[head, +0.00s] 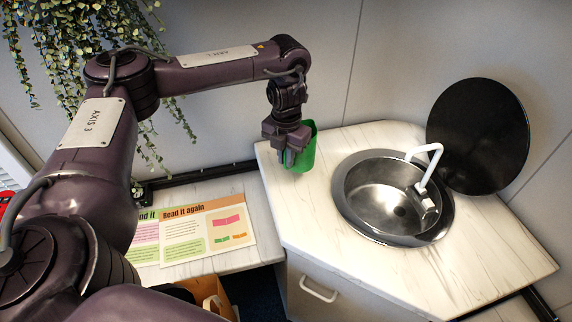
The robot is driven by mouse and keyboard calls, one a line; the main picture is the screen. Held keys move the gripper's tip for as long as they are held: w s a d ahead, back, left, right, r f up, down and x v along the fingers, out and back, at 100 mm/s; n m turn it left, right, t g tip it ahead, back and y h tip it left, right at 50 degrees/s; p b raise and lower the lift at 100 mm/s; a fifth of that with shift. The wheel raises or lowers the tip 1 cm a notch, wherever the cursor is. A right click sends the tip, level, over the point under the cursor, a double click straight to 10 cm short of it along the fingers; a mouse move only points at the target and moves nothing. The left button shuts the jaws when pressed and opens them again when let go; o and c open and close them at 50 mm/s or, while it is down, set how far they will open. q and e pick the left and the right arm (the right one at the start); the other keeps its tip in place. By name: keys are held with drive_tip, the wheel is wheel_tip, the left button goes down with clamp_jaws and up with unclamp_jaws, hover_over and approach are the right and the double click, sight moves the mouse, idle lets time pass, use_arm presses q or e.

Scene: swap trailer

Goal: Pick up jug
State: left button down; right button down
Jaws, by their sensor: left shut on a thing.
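A green jug (308,150) is at the left back of the white counter, near the wall. My left gripper (289,157) comes down from above and is shut on the jug. The gripper covers part of the jug's left side. I cannot tell whether the jug's base touches the counter. My right gripper is not in view.
The white counter (470,262) holds a round metal sink (375,205) with a white tap (431,165). A black round lid (478,136) stands behind it. Printed sheets (215,235) lie on a lower surface at left. A plant (65,45) hangs at upper left.

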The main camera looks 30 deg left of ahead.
use_arm(q)
wheel_tip(320, 180, up, 10)
drive_tip(key=shift+r+p, duration=0.1)
drive_tip(key=shift+p, duration=0.9)
drive_tip(key=shift+r, duration=1.35)
drive_tip(key=shift+d, duration=0.1)
drive_tip(key=s+d+f+n+b, duration=0.1)
drive_tip(key=s+d+n+b, duration=0.3)
drive_tip(key=n, duration=1.2)
drive_tip(key=s+d+n+b, duration=0.4)
drive_tip(key=d+n, duration=0.5)
drive_tip(key=n, duration=0.7)
drive_tip(key=shift+d+f, duration=0.4)
